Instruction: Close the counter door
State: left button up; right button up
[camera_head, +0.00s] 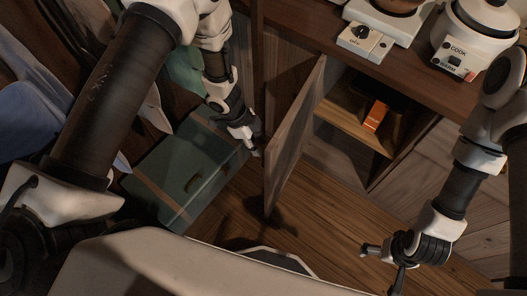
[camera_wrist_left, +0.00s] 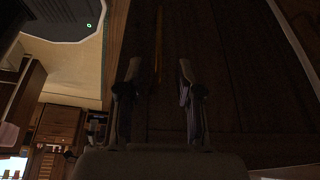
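The wooden counter door (camera_head: 292,140) stands open, swung out from the counter in the head view. Its inside shelf (camera_head: 352,122) shows to the right of it. My left gripper (camera_head: 255,148) is just left of the door, close to its outer face; I cannot tell whether it touches. In the left wrist view, my left gripper (camera_wrist_left: 158,75) has its two fingers apart with nothing between them, facing a dark wooden surface. My right gripper (camera_head: 382,262) is at the lower right, over the floor and away from the door; its fingers look spread and empty.
An orange object (camera_head: 375,116) sits inside the counter. A rice cooker (camera_head: 478,38) and a white device with a switch (camera_head: 365,42) stand on the countertop. A green case (camera_head: 186,170) lies on the floor left of the door. Hanging clothes (camera_head: 40,105) are at the far left.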

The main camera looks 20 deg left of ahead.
pick_arm(q)
jog(key=x, duration=0.4)
jog(key=shift+d+f, duration=0.1)
jog(key=shift+f, duration=0.1)
grip_shut()
jog(key=shift+s+d, duration=0.1)
